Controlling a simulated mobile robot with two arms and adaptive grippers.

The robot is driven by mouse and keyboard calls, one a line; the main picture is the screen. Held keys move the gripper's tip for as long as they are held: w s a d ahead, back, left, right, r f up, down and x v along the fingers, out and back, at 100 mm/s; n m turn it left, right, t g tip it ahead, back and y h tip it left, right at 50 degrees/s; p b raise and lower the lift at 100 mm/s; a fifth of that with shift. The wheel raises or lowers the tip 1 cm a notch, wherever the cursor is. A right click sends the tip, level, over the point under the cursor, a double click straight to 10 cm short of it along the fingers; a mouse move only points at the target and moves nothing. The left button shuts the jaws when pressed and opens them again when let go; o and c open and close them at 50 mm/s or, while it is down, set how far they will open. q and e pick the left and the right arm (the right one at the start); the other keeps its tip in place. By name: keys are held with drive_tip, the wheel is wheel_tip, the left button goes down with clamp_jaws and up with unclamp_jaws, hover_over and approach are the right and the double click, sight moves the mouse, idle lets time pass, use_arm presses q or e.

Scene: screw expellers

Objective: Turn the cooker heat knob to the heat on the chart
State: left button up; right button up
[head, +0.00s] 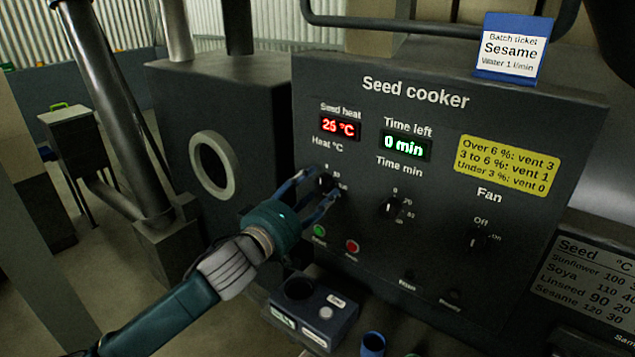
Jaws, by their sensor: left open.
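The seed cooker panel (440,130) fills the middle of the head view. Its heat knob (325,181) is under the "Heat °C" label, and the red seed heat display (340,125) reads 26 °C. My left gripper (330,184) is open, with its fingers on either side of the heat knob. The fingers partly cover the knob and its scale, so its pointer is unclear and I cannot tell whether they touch it. The chart (590,275) at lower right lists Sesame 120 30. The batch ticket (512,50) reads Sesame.
The time knob (388,209) and fan knob (477,241) are to the right. A green button (319,230) and a red button (352,247) sit below the heat knob. A small dark box (313,311) and a blue cup (372,344) stand below the panel.

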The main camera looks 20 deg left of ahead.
use_arm(q)
drive_tip(key=shift+w+d, duration=0.15)
drive_tip(key=shift+w, duration=0.55)
use_arm(e)
drive_tip(key=shift+s+d+r, duration=0.15)
drive_tip(key=shift+d+r, duration=0.05)
drive_tip(key=shift+d, duration=0.05)
use_arm(q)
drive_tip(key=c, duration=1.2)
drive_tip(key=shift+o, duration=0.2)
use_arm(e)
drive_tip(key=shift+d, duration=0.1)
